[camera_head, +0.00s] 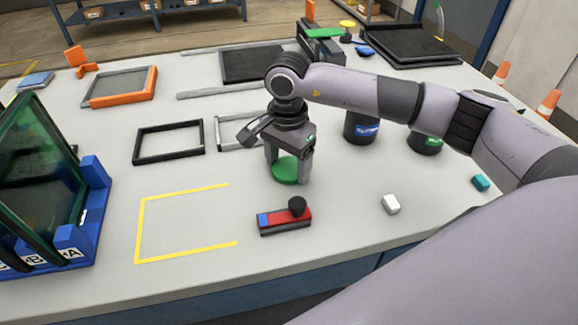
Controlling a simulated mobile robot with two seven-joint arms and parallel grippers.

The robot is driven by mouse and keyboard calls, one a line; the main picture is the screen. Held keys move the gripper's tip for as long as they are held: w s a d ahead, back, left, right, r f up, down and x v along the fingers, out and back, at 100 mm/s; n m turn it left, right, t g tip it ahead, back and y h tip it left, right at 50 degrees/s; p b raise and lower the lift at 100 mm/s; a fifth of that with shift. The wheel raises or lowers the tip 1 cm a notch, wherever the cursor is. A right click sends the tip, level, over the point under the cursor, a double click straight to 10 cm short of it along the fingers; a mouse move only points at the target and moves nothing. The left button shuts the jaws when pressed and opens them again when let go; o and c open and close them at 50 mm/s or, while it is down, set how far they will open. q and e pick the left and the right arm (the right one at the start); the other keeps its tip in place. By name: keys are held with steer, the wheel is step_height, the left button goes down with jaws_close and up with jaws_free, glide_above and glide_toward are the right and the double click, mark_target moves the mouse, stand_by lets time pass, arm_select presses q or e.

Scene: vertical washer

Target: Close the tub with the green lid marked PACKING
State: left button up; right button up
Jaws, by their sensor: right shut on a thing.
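A round green lid (285,173) is between the fingers of my right gripper (287,167), which points down and is shut on it. The lid is at or just above the table; I cannot tell if it touches. A dark tub with a green label (427,143) stands to the right, partly hidden by my right arm. The label's text is too small to read fully. Another dark tub with a blue label (362,128) stands between it and the gripper, its top partly covered by my arm. My left gripper is not in view.
A red and blue block with a black knob (285,219) lies in front of the gripper. A blue rack (92,200) holds panels at left. The yellow-taped area (140,230) is clear.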

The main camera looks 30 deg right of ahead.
mark_target(288, 169)
steer(key=shift+r, duration=0.1)
step_height(288, 169, up, 20)
stand_by(0.5)
stand_by(0.4)
